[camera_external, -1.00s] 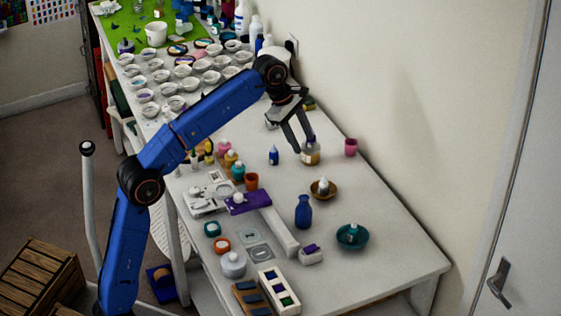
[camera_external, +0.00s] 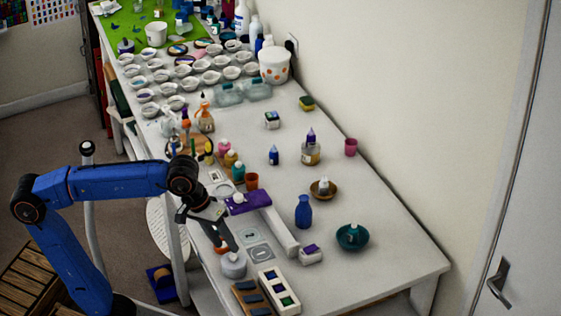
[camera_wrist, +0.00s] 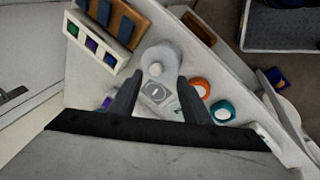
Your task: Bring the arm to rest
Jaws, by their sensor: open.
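My gripper (camera_external: 228,248) is open and empty above the left front part of the white table (camera_external: 385,265). In the external view its fingers point down, close to a grey-white jar (camera_external: 233,265) and an orange-rimmed pot that they partly cover. In the wrist view (camera_wrist: 158,95) the two fingers stand apart, with a grey square pad (camera_wrist: 154,92) seen between them and the jar (camera_wrist: 160,62) just beyond. Nothing is held.
A purple-topped block (camera_external: 248,202), a blue vase (camera_external: 304,211), a teal bowl (camera_external: 352,237) and a colour-sample tray (camera_external: 279,290) stand nearby. Several small bottles and an orange cup (camera_external: 251,181) are behind the gripper. Many white bowls fill the far end. The table's right side has free room.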

